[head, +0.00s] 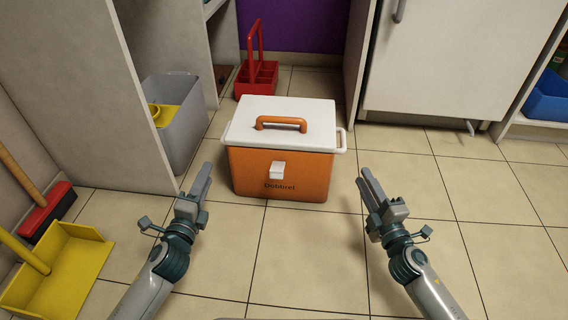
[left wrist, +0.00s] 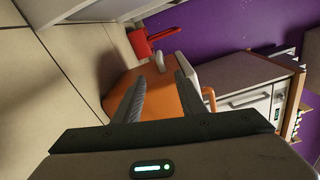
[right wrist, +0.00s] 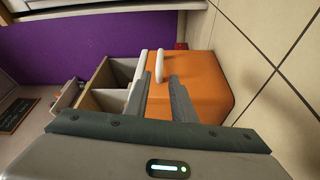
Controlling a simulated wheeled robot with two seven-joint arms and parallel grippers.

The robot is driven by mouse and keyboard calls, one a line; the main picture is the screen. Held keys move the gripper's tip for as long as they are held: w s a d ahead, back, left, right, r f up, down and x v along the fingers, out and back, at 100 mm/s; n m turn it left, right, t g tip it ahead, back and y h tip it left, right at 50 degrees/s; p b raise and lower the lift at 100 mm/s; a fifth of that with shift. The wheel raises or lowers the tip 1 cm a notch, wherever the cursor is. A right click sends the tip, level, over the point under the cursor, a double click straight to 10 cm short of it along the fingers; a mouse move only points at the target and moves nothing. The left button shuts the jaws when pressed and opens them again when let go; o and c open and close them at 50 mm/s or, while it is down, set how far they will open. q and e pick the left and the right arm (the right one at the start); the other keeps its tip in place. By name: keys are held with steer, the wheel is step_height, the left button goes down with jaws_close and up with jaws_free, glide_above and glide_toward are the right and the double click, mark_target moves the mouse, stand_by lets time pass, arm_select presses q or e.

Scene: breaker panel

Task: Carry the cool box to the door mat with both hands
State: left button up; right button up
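The cool box (head: 280,172), with an orange body, white lid and orange top handle, stands upright on the tiled floor, straight ahead. A white side handle (head: 341,140) shows on its right. My left gripper (head: 203,174) is open and empty, left of the box and apart from it. In the left wrist view the box's other white side handle (left wrist: 160,62) appears beyond the gap between the fingers. My right gripper (head: 365,178) is open and empty, right of the box; its wrist view shows the right handle (right wrist: 159,66) beyond the fingertips. No door mat is in view.
A grey bin (head: 185,139) stands left of the box, and a red caddy (head: 256,78) behind it. A yellow dustpan (head: 62,268) and a red broom (head: 46,212) are at the left. A white cabinet (head: 450,60) is behind right. Floor in front and right is clear.

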mark_target(343, 136)
arm_select(q)
steer(key=shift+w, duration=0.1)
arm_select(e)
steer(key=shift+w, duration=0.1)
